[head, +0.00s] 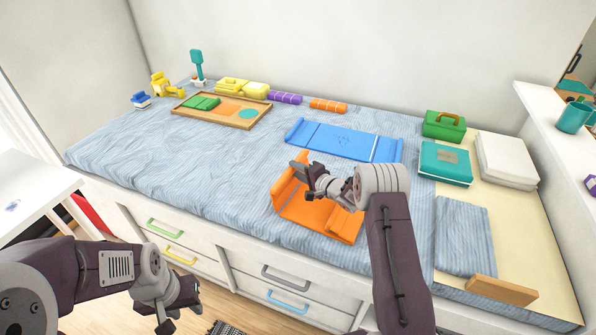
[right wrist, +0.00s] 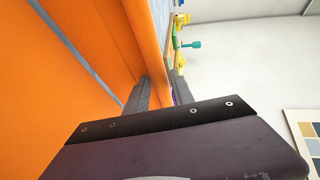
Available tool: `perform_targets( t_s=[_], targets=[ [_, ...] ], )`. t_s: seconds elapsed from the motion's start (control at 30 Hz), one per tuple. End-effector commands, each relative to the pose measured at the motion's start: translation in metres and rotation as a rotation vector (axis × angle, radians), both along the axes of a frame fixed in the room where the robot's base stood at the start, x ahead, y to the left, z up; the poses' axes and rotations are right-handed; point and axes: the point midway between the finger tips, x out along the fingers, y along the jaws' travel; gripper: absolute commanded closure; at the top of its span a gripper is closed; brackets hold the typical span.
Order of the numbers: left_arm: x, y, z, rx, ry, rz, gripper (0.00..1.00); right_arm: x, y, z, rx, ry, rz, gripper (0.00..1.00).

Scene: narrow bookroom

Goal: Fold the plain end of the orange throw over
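The orange throw (head: 318,212) lies on the striped bed cover near the front edge of the bed. Its left end stands raised in the head view, and its right end has a thicker band. My right gripper (head: 298,166) is at the upper edge of the raised end. In the right wrist view the orange cloth (right wrist: 110,30) runs in between the two fingers (right wrist: 158,92), which close on it. My left gripper (head: 178,307) hangs low in front of the bed drawers, away from the throw; its fingers are too unclear to judge.
A blue throw (head: 345,142) lies flat behind the orange one. A wooden tray (head: 243,123) and small toys are at the back left. Green, teal and white boxes (head: 506,160), a folded striped cloth (head: 463,236) and a wooden block (head: 502,290) are at right.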

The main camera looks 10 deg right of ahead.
Motion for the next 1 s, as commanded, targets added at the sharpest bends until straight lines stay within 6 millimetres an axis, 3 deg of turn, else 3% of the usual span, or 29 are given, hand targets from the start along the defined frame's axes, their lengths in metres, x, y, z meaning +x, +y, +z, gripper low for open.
perform_targets(
  t_s=[0.27, 1.0],
  targets=[
    [0.0, 0.0, -0.003, 0.0, 0.0, 0.0, 0.64, -0.001, -0.001, -0.001, 0.0, 0.0, 0.0, 0.71],
    [0.0, 0.0, -0.05, 0.0, 0.0, 0.0, 0.64, -0.025, -0.014, 0.004, -0.001, -0.002, -0.001, 0.71]
  ],
)
